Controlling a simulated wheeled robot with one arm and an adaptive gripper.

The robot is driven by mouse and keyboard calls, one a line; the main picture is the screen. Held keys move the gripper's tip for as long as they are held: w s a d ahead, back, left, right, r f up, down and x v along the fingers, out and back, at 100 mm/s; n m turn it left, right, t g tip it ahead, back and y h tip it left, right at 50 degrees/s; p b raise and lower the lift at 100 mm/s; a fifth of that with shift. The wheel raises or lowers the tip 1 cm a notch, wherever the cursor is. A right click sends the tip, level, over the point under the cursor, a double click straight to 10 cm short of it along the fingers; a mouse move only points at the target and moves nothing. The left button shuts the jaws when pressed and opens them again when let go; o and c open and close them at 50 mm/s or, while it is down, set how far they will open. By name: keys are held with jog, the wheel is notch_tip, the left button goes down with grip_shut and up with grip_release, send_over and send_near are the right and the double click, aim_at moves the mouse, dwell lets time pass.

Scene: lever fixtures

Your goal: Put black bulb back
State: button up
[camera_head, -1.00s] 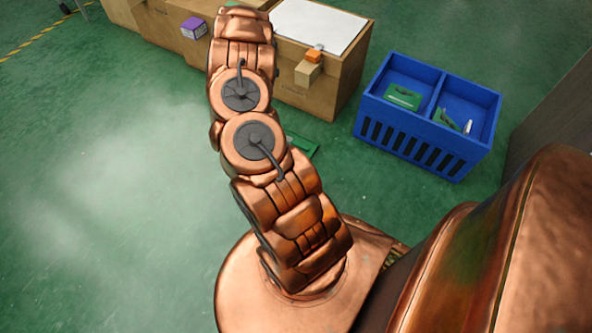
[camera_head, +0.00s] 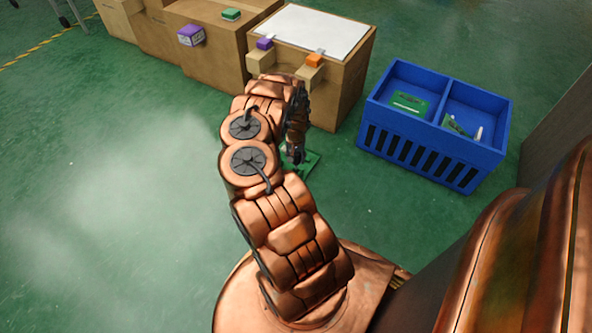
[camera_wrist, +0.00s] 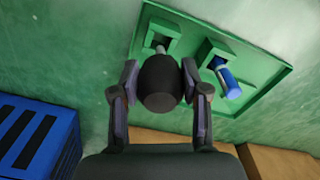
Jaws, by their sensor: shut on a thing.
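My gripper (camera_wrist: 159,72) is shut on the black bulb (camera_wrist: 160,86) in the wrist view, one finger on each side. The bulb's pale narrow end points to the left socket of the green fixture (camera_wrist: 270,88). I cannot tell whether that end is in the socket or just in front of it. A blue bulb (camera_wrist: 228,78) lies tilted at the right socket. In the head view my gripper (camera_head: 292,157) hangs low over the green fixture (camera_head: 312,160) on the floor, and the black bulb cannot be made out there.
A blue two-part crate (camera_head: 430,165) stands right of the fixture, with green pieces in it; it also shows in the wrist view (camera_wrist: 38,142). Brown boxes (camera_head: 342,95) with coloured blocks stand behind. Floor to the left is clear.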

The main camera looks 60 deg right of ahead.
aim_at(296, 165)
jog(key=shift+f+b, duration=0.95)
jog(key=shift+f, duration=1.85)
jog(key=shift+r, duration=0.1)
jog(key=o, duration=0.7)
jog(key=shift+o, duration=0.2)
